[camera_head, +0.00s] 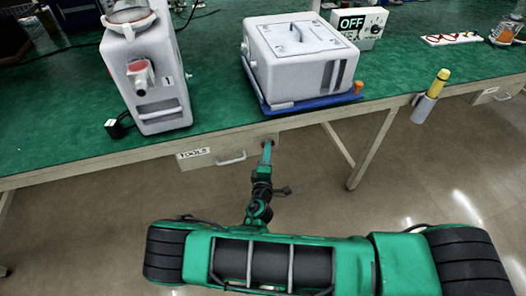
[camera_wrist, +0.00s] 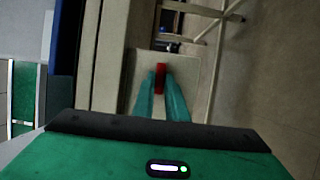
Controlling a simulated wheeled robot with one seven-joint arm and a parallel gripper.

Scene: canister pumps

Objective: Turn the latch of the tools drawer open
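The tools drawer (camera_head: 215,153) is set under the green bench edge, with a "TOOLS" label and a pale handle (camera_head: 230,158); its front (camera_wrist: 190,65) fills the middle of the wrist view. The red latch (camera_wrist: 160,80) is at the right end of the drawer front in the head view, mostly hidden by my gripper (camera_head: 267,148). In the wrist view, the two teal fingers of my gripper (camera_wrist: 160,88) lie along both sides of the latch, and the latch fills the narrow gap between them. The drawer looks closed.
On the bench (camera_head: 225,75) stand a white canister marked 1 (camera_head: 150,75), a grey-white box (camera_head: 300,55) on a blue tray (camera_head: 315,101) and an OFF sign box (camera_head: 355,25). A slanting bench leg (camera_head: 372,150) is right of my gripper. A holder (camera_head: 422,108) with a yellow-handled tool hangs on the bench edge.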

